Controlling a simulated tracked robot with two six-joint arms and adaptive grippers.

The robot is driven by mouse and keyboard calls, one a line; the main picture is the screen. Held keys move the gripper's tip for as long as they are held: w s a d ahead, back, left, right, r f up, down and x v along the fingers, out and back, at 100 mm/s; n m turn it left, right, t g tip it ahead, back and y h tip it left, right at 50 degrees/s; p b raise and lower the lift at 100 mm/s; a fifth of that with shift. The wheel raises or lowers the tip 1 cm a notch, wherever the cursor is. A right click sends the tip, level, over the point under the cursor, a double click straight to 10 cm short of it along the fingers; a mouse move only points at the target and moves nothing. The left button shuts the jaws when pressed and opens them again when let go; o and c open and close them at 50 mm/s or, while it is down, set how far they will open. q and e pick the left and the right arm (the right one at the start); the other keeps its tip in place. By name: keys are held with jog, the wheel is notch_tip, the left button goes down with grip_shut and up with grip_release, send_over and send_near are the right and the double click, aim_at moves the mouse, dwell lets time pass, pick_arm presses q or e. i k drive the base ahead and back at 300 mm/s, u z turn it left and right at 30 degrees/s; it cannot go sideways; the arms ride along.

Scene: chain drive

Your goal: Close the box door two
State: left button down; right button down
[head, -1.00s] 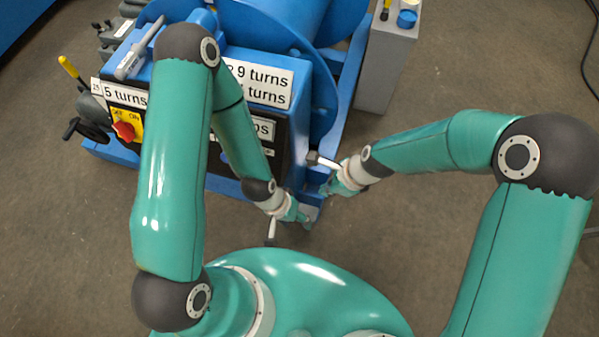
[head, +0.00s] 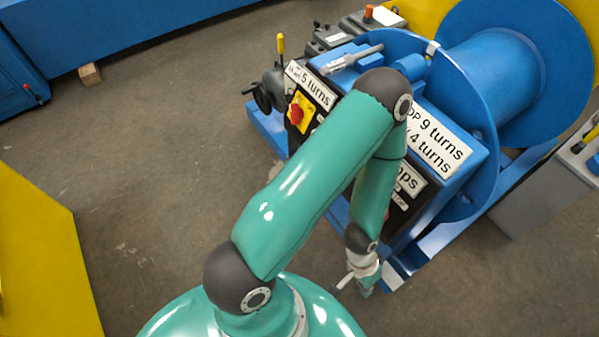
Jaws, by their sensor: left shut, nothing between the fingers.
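The blue box (head: 344,86) of the winch-like machine carries a black front panel with white labels and a red knob (head: 296,113) on a yellow plate. I cannot tell which part is box door two; my left arm covers much of the front. My left gripper (head: 367,291) is shut and empty, low in front of the box near the right end of its base. I cannot tell whether it touches anything. My right gripper is out of view.
A blue drum with round flanges (head: 515,70) stands behind the box. A grey cabinet (head: 545,200) is at the right. A yellow surface (head: 40,255) is at the lower left, and a blue beam (head: 130,30) runs along the back.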

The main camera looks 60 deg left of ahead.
aim_at(339, 210)
jog(key=u, duration=0.15)
jog(key=k, duration=0.35)
jog(key=z, duration=1.05)
jog(key=i, duration=0.15)
jog(key=u, duration=3.05)
jog(key=i, duration=0.2)
jog(key=u, duration=0.8)
jog(key=i, duration=0.7)
jog(key=z, duration=2.3)
